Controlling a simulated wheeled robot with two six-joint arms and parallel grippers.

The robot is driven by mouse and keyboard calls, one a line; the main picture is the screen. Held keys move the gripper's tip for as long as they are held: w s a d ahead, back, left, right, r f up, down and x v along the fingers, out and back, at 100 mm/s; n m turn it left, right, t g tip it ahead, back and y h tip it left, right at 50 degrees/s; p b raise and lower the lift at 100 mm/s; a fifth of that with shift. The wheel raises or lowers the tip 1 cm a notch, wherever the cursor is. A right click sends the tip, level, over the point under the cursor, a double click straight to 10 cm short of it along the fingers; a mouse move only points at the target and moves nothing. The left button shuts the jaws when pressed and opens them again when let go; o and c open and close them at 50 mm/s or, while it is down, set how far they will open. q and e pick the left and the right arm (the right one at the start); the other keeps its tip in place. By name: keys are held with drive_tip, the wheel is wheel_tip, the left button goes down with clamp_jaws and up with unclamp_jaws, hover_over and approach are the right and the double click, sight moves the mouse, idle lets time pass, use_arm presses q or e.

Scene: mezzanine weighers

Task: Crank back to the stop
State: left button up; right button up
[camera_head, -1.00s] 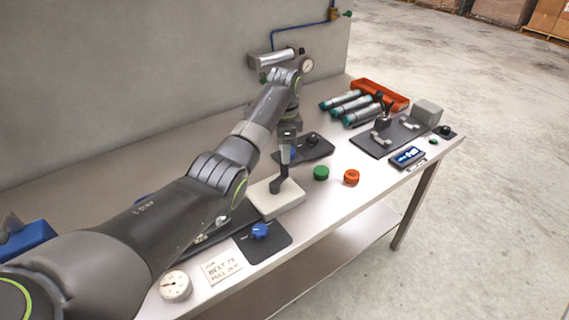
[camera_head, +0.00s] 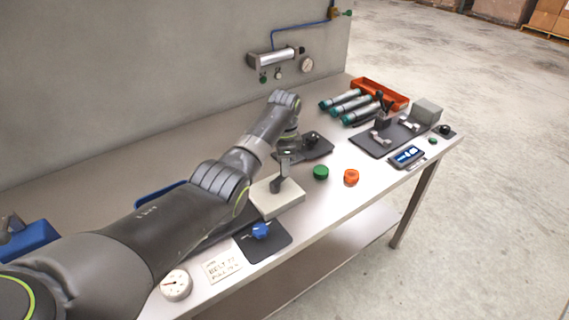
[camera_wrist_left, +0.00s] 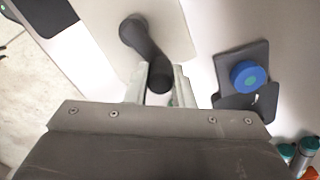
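The crank (camera_head: 281,186) is a dark arm with an upright handle, mounted on a pale block (camera_head: 290,205) near the table's front edge. In the left wrist view the crank arm (camera_wrist_left: 139,37) runs from its round hub down to the handle (camera_wrist_left: 160,78). My left gripper (camera_head: 287,156) is at the handle from above. Its two pale fingers stand on either side of the handle, with little or no gap, and appear shut on it. The wrist body hides part of the contact. My right gripper is not in view. I cannot make out the stop.
A blue knob on a dark plate (camera_head: 275,247), a dial (camera_head: 176,284) and a label card (camera_head: 222,267) lie in front. Green (camera_head: 321,172) and orange (camera_head: 351,176) caps stand to the right. Teal-ended cylinders (camera_head: 350,104) and an orange tray (camera_head: 392,95) are behind.

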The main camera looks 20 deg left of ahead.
use_arm(q)
clamp_jaws()
drive_tip(key=shift+a, duration=0.1)
